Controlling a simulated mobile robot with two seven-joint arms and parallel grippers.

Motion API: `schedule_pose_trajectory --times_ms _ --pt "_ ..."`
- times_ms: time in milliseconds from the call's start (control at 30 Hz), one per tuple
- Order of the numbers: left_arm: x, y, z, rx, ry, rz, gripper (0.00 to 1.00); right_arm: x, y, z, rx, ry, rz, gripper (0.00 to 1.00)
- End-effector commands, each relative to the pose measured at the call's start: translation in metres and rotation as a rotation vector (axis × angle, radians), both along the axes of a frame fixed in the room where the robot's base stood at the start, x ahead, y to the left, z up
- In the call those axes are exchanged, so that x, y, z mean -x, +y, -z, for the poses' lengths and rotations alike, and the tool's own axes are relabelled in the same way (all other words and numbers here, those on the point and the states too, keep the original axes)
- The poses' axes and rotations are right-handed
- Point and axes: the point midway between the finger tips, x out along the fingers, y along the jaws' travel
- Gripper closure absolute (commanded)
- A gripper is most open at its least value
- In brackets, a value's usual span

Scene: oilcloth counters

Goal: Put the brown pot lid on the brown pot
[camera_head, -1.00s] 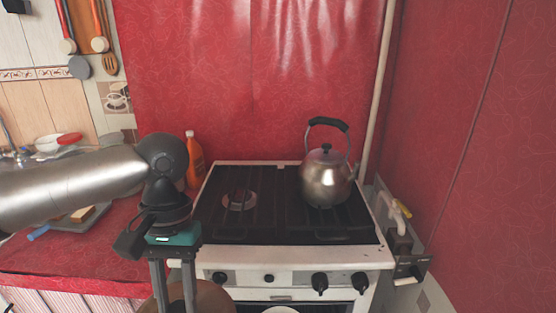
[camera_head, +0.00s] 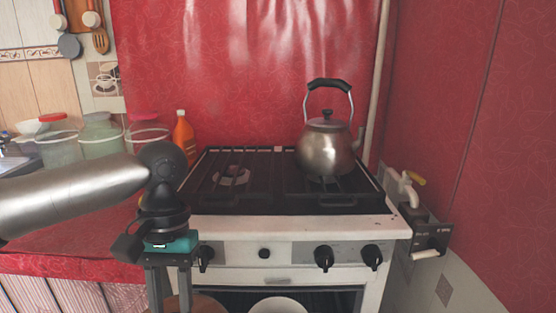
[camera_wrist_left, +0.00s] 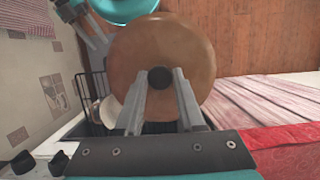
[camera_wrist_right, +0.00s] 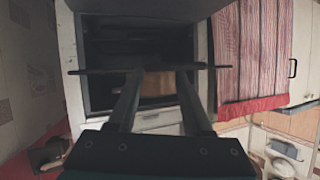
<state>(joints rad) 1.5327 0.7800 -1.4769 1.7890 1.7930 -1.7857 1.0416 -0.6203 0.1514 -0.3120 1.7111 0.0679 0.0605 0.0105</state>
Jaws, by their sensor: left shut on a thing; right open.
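The brown pot lid (camera_wrist_left: 190,45) is a round disc with a black knob (camera_wrist_left: 160,77), in the middle of the left wrist view. My left gripper (camera_wrist_left: 160,84) is shut on the knob. In the head view my left gripper (camera_head: 170,300) is in front of the stove's left part, and only a piece of the lid (camera_head: 205,304) shows at the bottom edge. My right gripper (camera_wrist_right: 160,72) is open, seen only in its wrist view. A thin dark bar (camera_wrist_right: 95,70) crosses at its fingertips; I cannot tell what it is. I cannot make out the brown pot.
A steel kettle (camera_head: 325,150) stands on the right of the stove (camera_head: 258,204); the left burner (camera_head: 231,176) is bare. The oven front is open, with a white round thing (camera_head: 278,305) low there. An orange bottle (camera_head: 183,135) and clear containers (camera_head: 100,135) stand on the red counter.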

Motion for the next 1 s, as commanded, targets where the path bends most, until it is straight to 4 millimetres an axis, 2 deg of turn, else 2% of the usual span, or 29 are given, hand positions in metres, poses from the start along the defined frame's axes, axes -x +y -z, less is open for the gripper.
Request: schedule_pose_trajectory --times_ms 33,200,500,700,1000 --pt "-0.001 0.0 0.016 0.0 -0.001 0.001 1.0 -0.004 0.004 0.0 -0.021 -0.038 0.0 0.5" --pt "-0.004 0.0 0.043 0.0 -0.001 0.001 1.0 -0.013 0.014 -0.029 -0.096 -0.162 0.003 0.5" --pt "-0.009 0.0 0.08 0.001 -0.002 -0.001 1.0 -0.017 0.021 -0.078 -0.207 -0.342 0.014 0.5" --pt "-0.01 0.0 0.088 0.002 -0.002 -0.001 1.0 -0.016 0.022 -0.095 -0.241 -0.391 0.017 0.5" --pt "-0.01 0.0 0.087 0.002 -0.002 -0.001 1.0 -0.016 0.021 -0.099 -0.245 -0.397 0.018 0.5"
